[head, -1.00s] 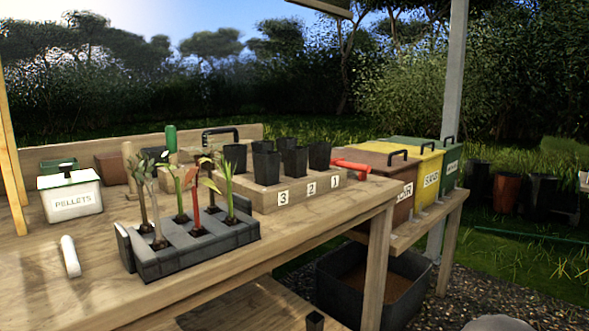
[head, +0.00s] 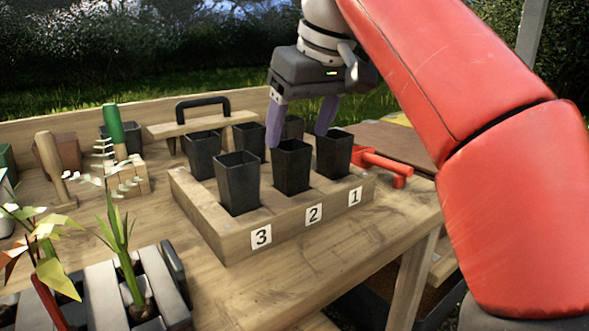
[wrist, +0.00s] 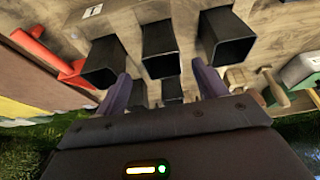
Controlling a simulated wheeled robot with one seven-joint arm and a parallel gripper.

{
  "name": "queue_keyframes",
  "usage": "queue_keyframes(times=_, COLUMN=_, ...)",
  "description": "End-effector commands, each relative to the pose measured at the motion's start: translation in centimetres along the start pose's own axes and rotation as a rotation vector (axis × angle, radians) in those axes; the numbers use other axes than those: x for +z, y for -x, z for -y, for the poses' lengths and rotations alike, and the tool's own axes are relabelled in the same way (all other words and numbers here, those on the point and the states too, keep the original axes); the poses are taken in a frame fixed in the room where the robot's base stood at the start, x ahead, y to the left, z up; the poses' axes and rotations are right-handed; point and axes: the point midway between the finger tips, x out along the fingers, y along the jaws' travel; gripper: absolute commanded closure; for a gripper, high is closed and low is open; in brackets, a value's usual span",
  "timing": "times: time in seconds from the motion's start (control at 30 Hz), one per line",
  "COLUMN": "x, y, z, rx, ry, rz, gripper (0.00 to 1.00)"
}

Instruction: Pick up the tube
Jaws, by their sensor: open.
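Several black, square, tapered tubes stand in two rows in a wooden rack (head: 205,215) with number tags 3, 2 and 1. In the head view the front row holds the tube at tag 3 (head: 238,185), the tube at tag 2 (head: 291,170) and the tube at tag 1 (head: 335,155). My gripper (head: 300,138) is open and points down, its purple fingertips near the rim of the tube at tag 2. In the wrist view that tube (wrist: 160,50) lies ahead between the fingers (wrist: 162,92). Nothing is held. Back-row tubes are partly hidden.
A red-handled tool (head: 382,165) lies right of the rack. A wooden float with a black handle (head: 203,102) and a green-handled tool (head: 113,125) stand behind and left. A grey tray with seedlings (head: 165,285) is at front left. Bare bench lies in front.

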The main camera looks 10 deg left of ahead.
Motion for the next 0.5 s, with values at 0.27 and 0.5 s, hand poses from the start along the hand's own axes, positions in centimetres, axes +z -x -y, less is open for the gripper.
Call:
queue_keyframes(times=0.27, x=0.2, y=-3.5, z=0.2, rx=-0.001, ry=0.002, rz=0.002, gripper=0.29)
queue_keyframes(times=0.5, x=0.3, y=-6.8, z=0.4, rx=0.0, ry=0.001, rz=0.0, gripper=0.29)
